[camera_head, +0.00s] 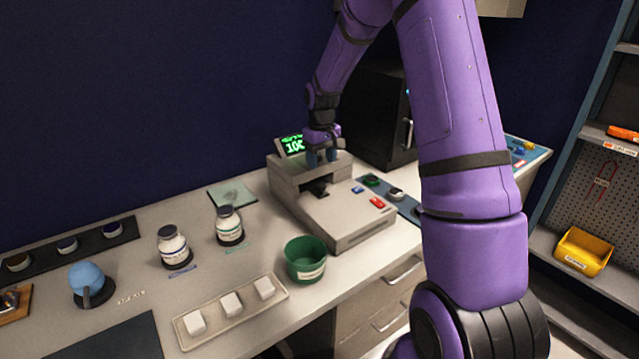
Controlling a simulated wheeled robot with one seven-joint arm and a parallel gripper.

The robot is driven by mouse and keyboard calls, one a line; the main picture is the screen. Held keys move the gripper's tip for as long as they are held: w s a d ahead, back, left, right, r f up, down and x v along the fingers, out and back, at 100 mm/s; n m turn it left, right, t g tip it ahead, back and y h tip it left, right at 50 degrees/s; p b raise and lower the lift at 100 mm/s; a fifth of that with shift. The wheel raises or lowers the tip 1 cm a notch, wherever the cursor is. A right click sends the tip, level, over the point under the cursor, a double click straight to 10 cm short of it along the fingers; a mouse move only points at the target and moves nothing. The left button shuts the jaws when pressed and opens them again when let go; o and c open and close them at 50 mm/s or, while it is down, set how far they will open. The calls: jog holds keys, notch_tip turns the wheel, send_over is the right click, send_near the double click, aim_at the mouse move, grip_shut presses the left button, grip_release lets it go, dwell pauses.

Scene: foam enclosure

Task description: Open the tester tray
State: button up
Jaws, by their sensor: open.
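The tester (343,213) is a light grey machine on the bench, with a small lit green display (293,145) at its back left and blue and red buttons on its right side. A dark part shows in the recess at its middle. I cannot tell the tray clearly from the rest of the body. My gripper (322,160) is open and points down over the back part of the tester. Its fingertips are at or just above the raised rear housing; I cannot tell whether they touch it.
A green tub (305,260), a tray (183,331) of white blocks and two white bottles (173,247) stand left of the tester. A black cabinet (375,115) is behind it. A small control strip (397,194) lies to its right. My arm hides the bench's right part.

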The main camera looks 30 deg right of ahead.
aim_at(322, 185)
notch_tip(322, 185, down, 8)
jog(key=shift+f, duration=0.2)
jog(key=shift+c, duration=0.2)
